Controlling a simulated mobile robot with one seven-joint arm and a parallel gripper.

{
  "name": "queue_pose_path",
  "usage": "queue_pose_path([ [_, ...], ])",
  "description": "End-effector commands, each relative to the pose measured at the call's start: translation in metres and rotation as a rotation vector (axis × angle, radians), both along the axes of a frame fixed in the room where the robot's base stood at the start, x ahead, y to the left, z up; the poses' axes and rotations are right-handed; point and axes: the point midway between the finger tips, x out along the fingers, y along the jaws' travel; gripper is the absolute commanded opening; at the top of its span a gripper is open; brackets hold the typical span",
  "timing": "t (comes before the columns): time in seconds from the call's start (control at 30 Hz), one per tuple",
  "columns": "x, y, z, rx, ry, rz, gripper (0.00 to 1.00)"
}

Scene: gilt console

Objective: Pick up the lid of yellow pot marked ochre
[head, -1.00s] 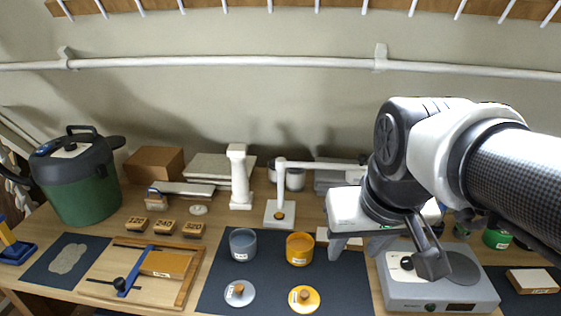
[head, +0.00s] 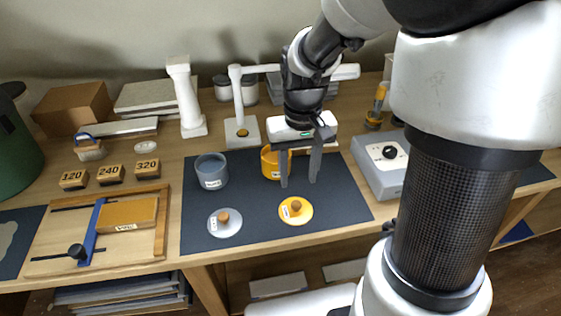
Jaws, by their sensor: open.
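The yellow lid (head: 296,211), with a wooden knob and a small white label, lies flat on the dark mat (head: 250,235). The yellow pot (head: 269,165) stands open behind it, partly hidden by my gripper. My gripper (head: 298,183) points down with its two fingers apart and empty. In the picture its fingertips are just behind the lid and right of the yellow pot; their height above the mat is hard to tell. The label writing is too small to read.
A grey pot (head: 211,171) and its grey lid (head: 224,222) are to the left on the mat. A grey box with a dial (head: 380,170) stands to the right. A white-armed stand (head: 240,105) is behind the pots. The mat's front strip is clear.

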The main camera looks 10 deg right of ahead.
Motion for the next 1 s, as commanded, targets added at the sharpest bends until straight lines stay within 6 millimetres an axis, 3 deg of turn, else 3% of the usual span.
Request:
queue_pose_path([
  [0.1,-0.001,0.000,-0.022,0.000,0.002,0.000,0.43],
  [0.37,-0.001,0.000,-0.041,0.000,0.002,0.000,0.43],
  [0.63,-0.004,0.002,-0.080,0.000,0.003,0.000,0.43],
  [0.97,-0.003,0.002,-0.085,0.000,-0.001,0.000,0.43],
  [1.0,-0.003,0.002,-0.085,0.000,-0.001,0.000,0.38],
])
